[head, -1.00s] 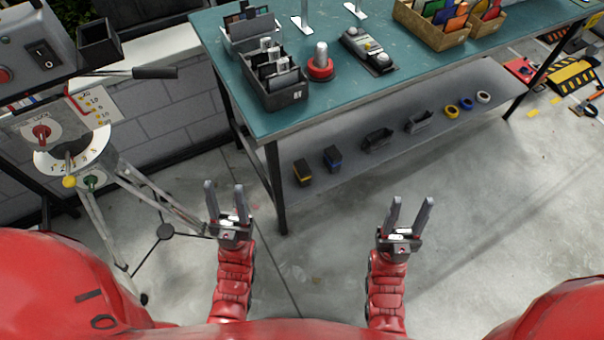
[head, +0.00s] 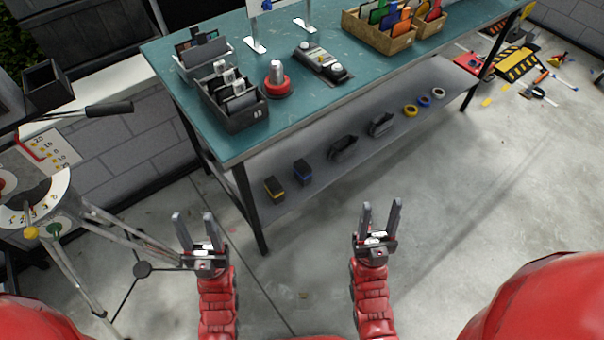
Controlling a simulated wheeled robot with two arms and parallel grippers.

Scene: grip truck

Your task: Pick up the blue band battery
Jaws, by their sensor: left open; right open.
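The blue band battery (head: 303,172) is a small dark block with a blue band. It stands on the grey lower shelf (head: 400,142) of the workbench, near the shelf's left end. A similar dark block with a yellow band (head: 275,188) stands just left of it. My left gripper (head: 194,216) is open and empty, below and left of the batteries in the picture. My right gripper (head: 380,216) is open and empty, below and right of them in the picture. Neither gripper touches anything.
The green bench top (head: 300,105) overhangs the shelf, and a dark bench leg (head: 250,208) stands left of the batteries. Black holders (head: 343,147) and tape rolls (head: 410,111) lie further right on the shelf. A tripod stand (head: 90,255) is at left.

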